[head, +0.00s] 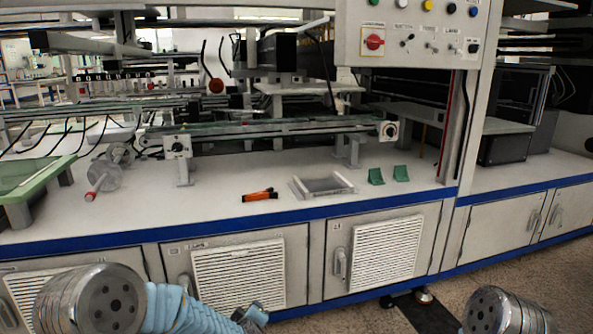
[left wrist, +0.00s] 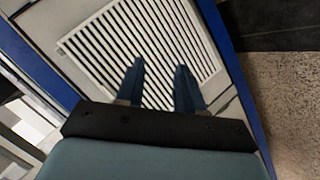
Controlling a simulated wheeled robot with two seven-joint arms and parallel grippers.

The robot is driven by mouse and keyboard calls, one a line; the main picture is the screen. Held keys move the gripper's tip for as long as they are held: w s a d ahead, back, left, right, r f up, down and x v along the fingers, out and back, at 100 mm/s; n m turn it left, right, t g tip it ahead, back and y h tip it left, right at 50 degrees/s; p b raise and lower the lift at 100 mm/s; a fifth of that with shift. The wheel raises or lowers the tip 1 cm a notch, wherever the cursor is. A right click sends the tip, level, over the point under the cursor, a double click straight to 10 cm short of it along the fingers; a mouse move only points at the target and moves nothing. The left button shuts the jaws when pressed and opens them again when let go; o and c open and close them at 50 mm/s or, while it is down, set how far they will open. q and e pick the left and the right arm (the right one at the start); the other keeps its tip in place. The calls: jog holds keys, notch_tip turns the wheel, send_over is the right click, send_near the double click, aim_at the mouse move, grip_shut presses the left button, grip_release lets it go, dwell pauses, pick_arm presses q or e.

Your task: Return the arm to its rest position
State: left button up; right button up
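My left arm comes in at the bottom left of the head view, with its gripper (head: 252,316) low in front of the cabinet doors. In the left wrist view the two dark blue fingers of the left gripper (left wrist: 160,88) stand apart with nothing between them. Behind them is a white slatted vent panel (left wrist: 130,50). Of my right arm only a round metal joint shows at the bottom right of the head view. The right gripper is out of the picture.
A white bench top (head: 230,205) with a blue front edge runs across. On it lie an orange and black tool (head: 260,195), a clear tray (head: 322,186) and two green blocks (head: 376,176). A control panel (head: 415,35) hangs above. Speckled floor (head: 450,295) shows at lower right.

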pick_arm(q)
jog(key=s+f+m+g+h, duration=0.4)
jog(key=s+f+m+g, duration=0.4)
jog(key=s+f, duration=1.4)
jog(key=s+m+g, duration=0.1)
jog(key=s+g, duration=0.3)
jog(key=s, duration=0.6)
notch_tip(320, 180, up, 12)
jog(key=h+p, duration=0.1)
jog(key=p, duration=1.2)
jog(key=shift+w, duration=0.35)
